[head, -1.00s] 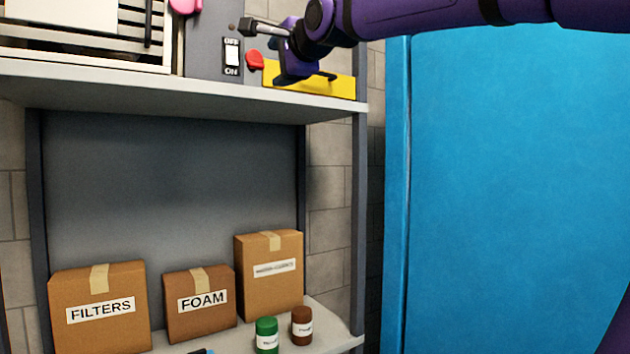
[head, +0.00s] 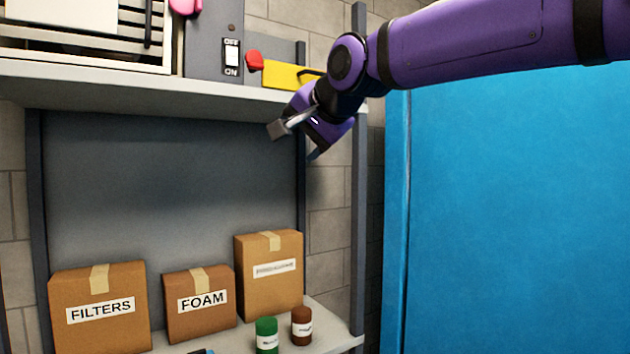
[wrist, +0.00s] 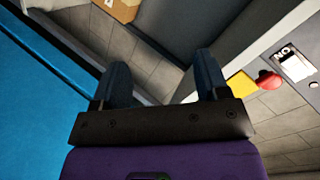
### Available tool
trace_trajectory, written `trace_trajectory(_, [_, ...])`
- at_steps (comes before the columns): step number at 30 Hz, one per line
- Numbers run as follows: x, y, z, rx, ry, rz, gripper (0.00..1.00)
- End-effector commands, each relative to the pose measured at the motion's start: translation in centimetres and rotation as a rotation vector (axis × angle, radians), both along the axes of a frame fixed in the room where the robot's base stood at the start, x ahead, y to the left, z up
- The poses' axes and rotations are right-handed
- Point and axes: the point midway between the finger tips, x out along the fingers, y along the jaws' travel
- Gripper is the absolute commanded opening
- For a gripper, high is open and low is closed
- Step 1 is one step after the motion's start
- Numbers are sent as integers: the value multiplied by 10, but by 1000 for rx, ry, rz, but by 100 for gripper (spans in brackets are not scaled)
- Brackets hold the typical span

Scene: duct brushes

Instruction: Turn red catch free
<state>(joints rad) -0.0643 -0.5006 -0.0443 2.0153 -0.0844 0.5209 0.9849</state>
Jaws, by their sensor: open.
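The red catch (head: 254,60) is a small red knob at the left end of a yellow piece (head: 284,74), beside a grey panel above the upper shelf. The wrist view also shows the red catch (wrist: 269,80) at right, beside the yellow piece (wrist: 241,84). My gripper (wrist: 163,80) is open and empty, its two dark fingers apart. In the head view my gripper (head: 317,151) hangs in front of and below the shelf edge, right of and lower than the catch, not touching it. My arm partly covers the yellow piece's right end.
The upper shelf (head: 130,82) has a grey front edge. A switch (head: 231,53) marked OFF and ON sits left of the catch. Boxes labelled FILTERS (head: 100,285) and FOAM (head: 197,290) stand below with another box. A blue panel (head: 510,200) fills the right.

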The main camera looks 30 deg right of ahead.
Motion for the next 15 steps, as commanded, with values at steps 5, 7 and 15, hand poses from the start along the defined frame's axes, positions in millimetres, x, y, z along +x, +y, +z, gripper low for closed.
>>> trace_trajectory(5, [-16,0,-26,-80,66,44,68])
trace_trajectory(7, [-22,1,-36,-110,91,62,68])
trace_trajectory(15, [-41,1,-65,-199,166,122,68])
